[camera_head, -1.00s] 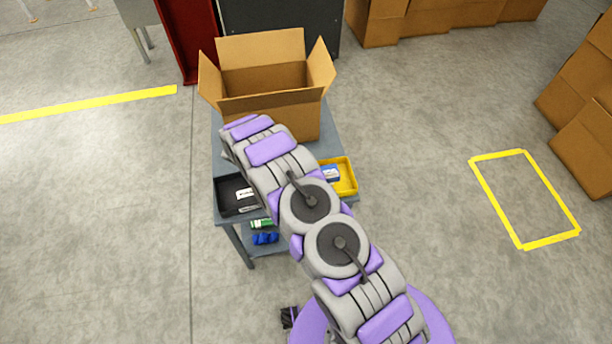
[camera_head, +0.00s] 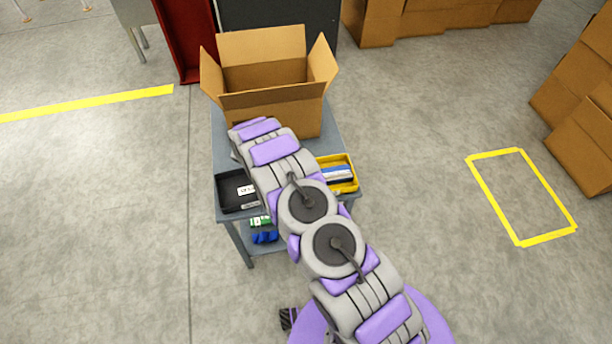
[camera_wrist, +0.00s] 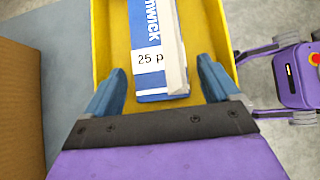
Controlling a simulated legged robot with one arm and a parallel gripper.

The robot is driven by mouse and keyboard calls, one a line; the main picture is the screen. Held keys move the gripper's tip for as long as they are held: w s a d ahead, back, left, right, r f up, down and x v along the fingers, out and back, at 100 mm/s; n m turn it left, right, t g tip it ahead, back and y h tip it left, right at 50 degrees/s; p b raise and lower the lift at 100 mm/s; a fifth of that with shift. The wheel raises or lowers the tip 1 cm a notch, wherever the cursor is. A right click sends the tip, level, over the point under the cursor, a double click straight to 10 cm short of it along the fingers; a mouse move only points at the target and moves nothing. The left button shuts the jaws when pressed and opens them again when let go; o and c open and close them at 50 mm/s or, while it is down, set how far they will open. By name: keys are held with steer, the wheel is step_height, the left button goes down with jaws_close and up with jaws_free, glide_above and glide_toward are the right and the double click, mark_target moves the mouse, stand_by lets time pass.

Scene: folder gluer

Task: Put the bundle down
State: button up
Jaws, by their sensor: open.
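The bundle (camera_wrist: 146,62), blue and white with a "25 p" label, lies in the yellow tray (camera_wrist: 103,38) in the wrist view. My gripper (camera_wrist: 160,82) is open, with one blue finger to each side of the bundle's near end. The fingers look apart from the bundle. In the head view the bundle (camera_head: 338,175) shows partly in the yellow tray (camera_head: 350,160) at the right of the cart, beside my arm. My gripper is hidden behind my arm in the head view.
An open cardboard box (camera_head: 265,108) stands on the grey cart (camera_head: 225,150) behind my arm. A black tray (camera_head: 232,205) sits at the cart's front left. Blue and green items (camera_head: 264,236) lie on the lower shelf. A yellow floor outline (camera_head: 520,195) at the right is empty.

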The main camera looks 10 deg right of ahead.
steer(key=shift+d+r, duration=0.6)
steer(key=shift+r, duration=0.05)
steer(key=p+v, duration=0.1)
steer(key=v, duration=0.2)
steer(key=shift+d+r, duration=0.1)
steer(key=shift+r, duration=0.1)
steer(key=a+r+p, duration=0.1)
steer(key=a+r, duration=0.3)
steer(key=a, duration=0.3)
steer(key=s+d+r+m+g+y, duration=0.1)
steer(key=s+d+r+m, duration=0.25)
steer(key=r, duration=0.45)
steer(key=s+d+r+m+y, duration=0.1)
steer(key=s+d+r+m, duration=0.15)
steer(key=s+r, duration=0.45)
steer(key=s+d+r+m+g+y, duration=0.1)
steer(key=s+d+r+m+y, duration=0.2)
steer(key=r, duration=0.7)
steer(key=s+r+m+y, duration=0.1)
steer(key=s+r+m, duration=0.2)
steer(key=s, duration=0.6)
steer(key=s+r+m+y, duration=0.1)
steer(key=s+r+m, duration=0.2)
steer(key=s, duration=0.7)
steer(key=s+r+m+y, duration=0.2)
steer(key=s+r+m, duration=0.1)
steer(key=s, duration=0.6)
steer(key=shift+s+d+r, duration=0.2)
steer(key=shift+s+r, duration=0.1)
steer(key=shift+r, duration=0.05)
